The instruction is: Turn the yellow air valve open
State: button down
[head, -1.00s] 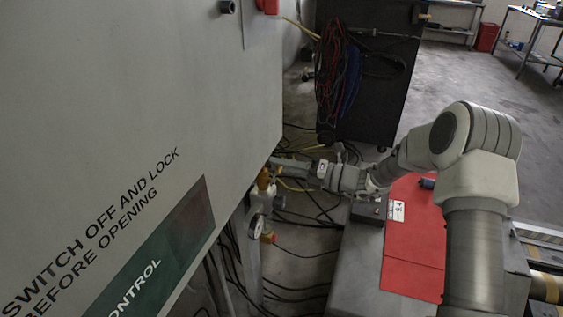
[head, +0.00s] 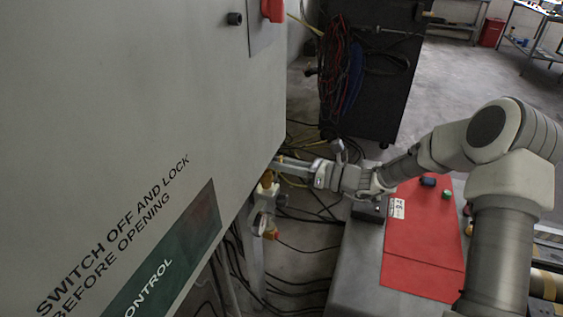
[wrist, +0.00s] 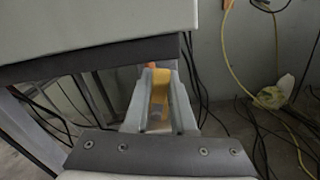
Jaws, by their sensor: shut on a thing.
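The yellow air valve (head: 266,180) sits beside the lower corner of the grey control cabinet, above a round gauge (head: 260,223). In the wrist view its yellow part (wrist: 160,88) lies between the two grey fingers. My gripper (head: 277,166) reaches in from the right, just under the cabinet's edge, and is shut on the valve. Its fingers (wrist: 160,100) also show in the wrist view, either side of the yellow part. The cabinet and fingers hide some of the valve, and I cannot tell its exact angle.
The cabinet (head: 130,100) fills the left, its lower edge close over my gripper. Cables (head: 290,290) lie on the floor below. A yellow hose (wrist: 232,60) hangs at right in the wrist view. A dark cart (head: 385,75) stands behind; a red panel (head: 425,235) lies at right.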

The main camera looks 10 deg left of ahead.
jog(key=shift+s+n, duration=0.3)
jog(key=shift+n, duration=0.4)
jog(key=shift+s+n, duration=0.3)
jog(key=shift+n, duration=0.4)
jog(key=c, duration=0.7)
grip_release()
jog(key=shift+c, duration=0.2)
jog(key=s+d+p, duration=0.2)
jog(key=d, duration=1.5)
jog(key=shift+s, duration=0.25)
